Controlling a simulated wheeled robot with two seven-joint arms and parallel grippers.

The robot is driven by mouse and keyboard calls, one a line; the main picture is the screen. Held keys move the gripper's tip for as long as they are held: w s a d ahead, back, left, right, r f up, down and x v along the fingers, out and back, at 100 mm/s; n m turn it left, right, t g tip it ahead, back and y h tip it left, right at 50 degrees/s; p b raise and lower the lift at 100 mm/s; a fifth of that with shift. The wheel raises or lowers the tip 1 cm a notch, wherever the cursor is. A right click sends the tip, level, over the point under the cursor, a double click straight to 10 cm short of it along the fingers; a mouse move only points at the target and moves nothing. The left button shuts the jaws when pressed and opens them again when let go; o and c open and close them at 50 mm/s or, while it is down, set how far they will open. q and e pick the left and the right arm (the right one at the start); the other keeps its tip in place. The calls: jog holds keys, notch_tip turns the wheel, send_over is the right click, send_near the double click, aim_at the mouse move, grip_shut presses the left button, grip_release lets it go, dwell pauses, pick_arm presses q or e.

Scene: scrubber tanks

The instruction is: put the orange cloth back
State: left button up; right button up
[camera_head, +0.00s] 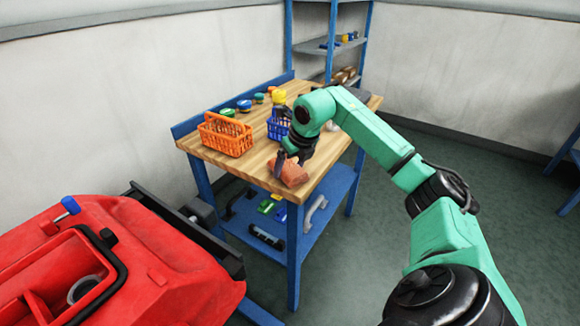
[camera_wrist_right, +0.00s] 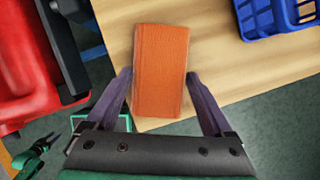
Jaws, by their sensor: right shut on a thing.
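The orange cloth (camera_head: 290,172) is a folded, flat block at the front corner of the wooden bench top. It also shows in the right wrist view (camera_wrist_right: 160,68), lying between the two fingers. My right gripper (camera_head: 281,163) reaches down to it from the right arm and is shut on it, with a finger at each long side; it also shows in the wrist view (camera_wrist_right: 160,92). The cloth is at the bench edge, with its near end past the edge in the wrist view. I cannot tell whether it touches the wood. My left gripper is not in view.
An orange basket (camera_head: 226,134) and a blue basket (camera_head: 277,128) stand on the bench (camera_head: 262,164), with several small lidded pots behind. A lower blue shelf (camera_head: 328,200) holds tools. A red machine (camera_head: 130,250) stands at the left. A blue rack (camera_head: 325,47) stands behind.

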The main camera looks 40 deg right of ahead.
jog(key=o, duration=1.1)
jog(key=shift+c, duration=0.2)
jog(key=v, duration=1.2)
jog(key=shift+p, duration=0.3)
